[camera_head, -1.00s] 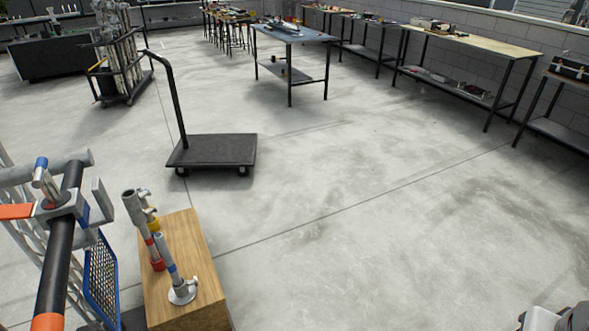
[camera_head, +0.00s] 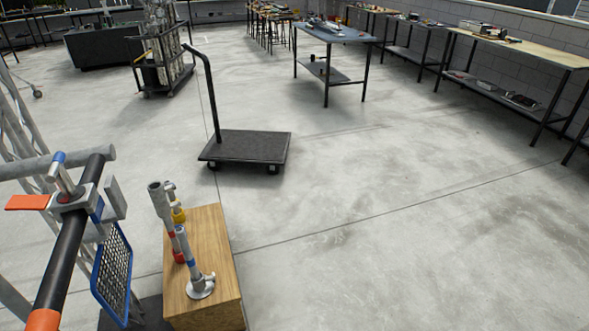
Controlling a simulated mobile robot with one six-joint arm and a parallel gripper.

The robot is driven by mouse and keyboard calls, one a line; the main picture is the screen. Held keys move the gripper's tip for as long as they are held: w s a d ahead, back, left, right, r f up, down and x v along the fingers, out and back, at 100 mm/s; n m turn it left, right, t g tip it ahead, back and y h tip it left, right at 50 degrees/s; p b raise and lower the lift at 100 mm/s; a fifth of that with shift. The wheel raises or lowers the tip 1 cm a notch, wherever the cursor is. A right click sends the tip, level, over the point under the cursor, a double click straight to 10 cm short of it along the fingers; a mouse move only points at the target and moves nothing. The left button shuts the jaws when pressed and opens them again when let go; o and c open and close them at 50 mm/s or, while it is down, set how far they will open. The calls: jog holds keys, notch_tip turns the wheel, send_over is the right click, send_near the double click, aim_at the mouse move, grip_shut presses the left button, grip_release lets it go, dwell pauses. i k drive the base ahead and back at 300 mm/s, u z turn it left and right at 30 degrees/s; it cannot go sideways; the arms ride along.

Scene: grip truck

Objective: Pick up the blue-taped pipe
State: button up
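A wooden box (camera_head: 218,235) stands at the lower left with short metal pipe fittings on top. The front one is a grey pipe with a blue band (camera_head: 184,250), upright but leaning slightly, on a round silver base (camera_head: 200,288). Just behind it is a grey pipe with a red band (camera_head: 165,212). A fitting with a yellow band (camera_head: 178,213) stands beside them. The lower parts of the rear pieces are partly hidden. My gripper is not in view.
Left of the box are a black bar with orange bands (camera_head: 62,240), a clamp with blue marks (camera_head: 72,195) and a blue-framed mesh panel (camera_head: 112,275). A flat cart (camera_head: 245,147) stands behind the box. The floor to the right is clear; worktables line the back.

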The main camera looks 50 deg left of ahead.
aim_at(179, 233)
jog(key=i, duration=1.15)
jog(key=z, duration=0.3)
jog(key=k, duration=0.1)
jog(key=u, duration=3.45)
jog(key=i, duration=1)
jog(key=u, duration=0.05)
jog(key=k, duration=0.5)
jog(key=u, duration=0.1)
